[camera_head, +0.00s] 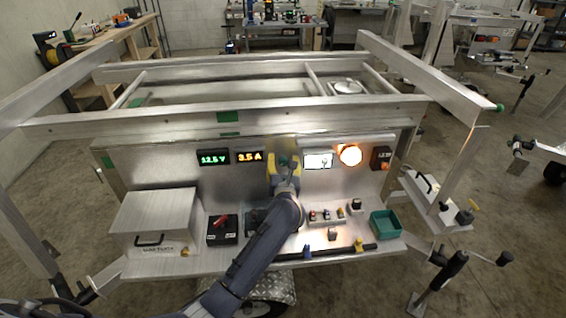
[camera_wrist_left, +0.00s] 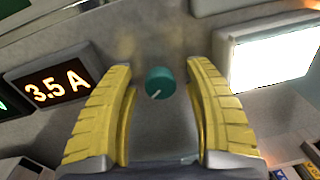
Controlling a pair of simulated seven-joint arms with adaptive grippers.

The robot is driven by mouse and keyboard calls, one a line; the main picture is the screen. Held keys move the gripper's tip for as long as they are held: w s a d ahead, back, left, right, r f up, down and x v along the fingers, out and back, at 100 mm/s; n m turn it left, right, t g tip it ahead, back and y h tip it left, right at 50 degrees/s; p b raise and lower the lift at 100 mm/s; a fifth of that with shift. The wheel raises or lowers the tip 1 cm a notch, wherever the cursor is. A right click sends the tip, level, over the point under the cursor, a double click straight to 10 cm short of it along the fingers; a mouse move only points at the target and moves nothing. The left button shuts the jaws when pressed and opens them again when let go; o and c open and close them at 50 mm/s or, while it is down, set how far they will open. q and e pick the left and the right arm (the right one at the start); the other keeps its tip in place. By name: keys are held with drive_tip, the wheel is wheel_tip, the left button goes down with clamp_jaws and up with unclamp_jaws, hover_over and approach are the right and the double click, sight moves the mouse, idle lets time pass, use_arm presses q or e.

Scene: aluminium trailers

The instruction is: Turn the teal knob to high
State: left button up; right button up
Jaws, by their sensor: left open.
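The teal knob (camera_wrist_left: 160,82) is on the upright metal panel, with a pale pointer line toward its lower left in the left wrist view. It also shows small in the head view (camera_head: 283,160), just above my left gripper (camera_head: 284,172). In the left wrist view, the yellow fingers of my left gripper (camera_wrist_left: 163,105) are spread wide, one on each side of the knob. Gaps show between the fingers and the knob, so nothing is held. No scale marks are readable around the knob. My right gripper is not seen.
A 3.5 A display (camera_head: 249,156) is left of the knob, and a lit white screen (camera_head: 318,161) is right of it. A glowing orange lamp (camera_head: 350,155) is farther right. Below, the shelf holds a metal box (camera_head: 155,222), small switches (camera_head: 326,215) and a teal bin (camera_head: 385,225).

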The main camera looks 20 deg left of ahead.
use_arm(q)
drive_tip(key=shift+o, duration=0.2)
clamp_jaws()
drive_tip(key=shift+m, duration=0.8)
drive_tip(key=shift+f, duration=0.1)
drive_tip(key=shift+c, duration=0.2)
unclamp_jaws()
drive_tip(key=v, duration=1.2)
